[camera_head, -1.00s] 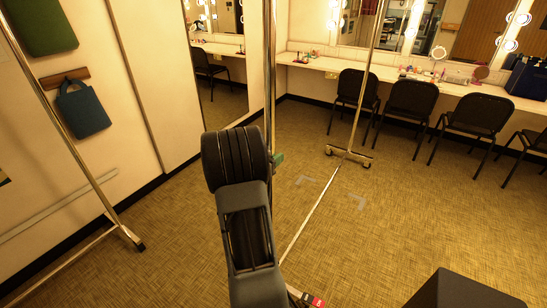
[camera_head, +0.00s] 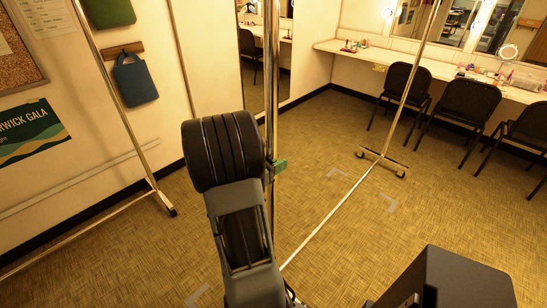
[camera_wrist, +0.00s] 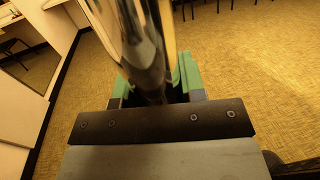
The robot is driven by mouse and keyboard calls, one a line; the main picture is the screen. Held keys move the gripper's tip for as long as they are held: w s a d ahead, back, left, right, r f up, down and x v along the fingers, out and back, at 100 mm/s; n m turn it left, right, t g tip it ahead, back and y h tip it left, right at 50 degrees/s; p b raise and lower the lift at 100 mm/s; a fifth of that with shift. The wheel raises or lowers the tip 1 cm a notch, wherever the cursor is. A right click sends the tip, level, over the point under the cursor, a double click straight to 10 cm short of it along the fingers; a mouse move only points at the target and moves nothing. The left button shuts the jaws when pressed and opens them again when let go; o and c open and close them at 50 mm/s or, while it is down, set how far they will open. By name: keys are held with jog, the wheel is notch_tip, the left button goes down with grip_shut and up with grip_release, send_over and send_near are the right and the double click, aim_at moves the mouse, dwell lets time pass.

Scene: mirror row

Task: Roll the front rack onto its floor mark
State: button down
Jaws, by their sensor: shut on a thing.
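The front rack is a chrome frame. Its near post (camera_head: 272,90) stands upright beside my arm, its far post (camera_head: 411,80) rises at the right, and a low rail (camera_head: 330,213) joins them. Its far wheeled foot (camera_head: 382,162) stands beyond the two far grey corner marks; its near foot is hidden. The floor mark shows as a far left corner (camera_head: 338,172), a far right corner (camera_head: 390,204) and a near left corner (camera_head: 199,294). My gripper (camera_head: 278,166), with green finger pads, is shut on the near post, which also shows in the wrist view (camera_wrist: 150,45).
A second chrome rack (camera_head: 125,115) stands at the left wall, its foot (camera_head: 168,205) on the floor. Black chairs (camera_head: 404,90) line the mirror counter (camera_head: 460,82) at the back right. Carpet (camera_head: 480,220) is open at right.

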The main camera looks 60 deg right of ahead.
jog(key=c, duration=0.7)
grip_release()
jog(key=b+v, duration=0.1)
jog(key=v, duration=1.2)
jog(key=shift+w+a, duration=0.2)
jog(key=shift+a, duration=0.15)
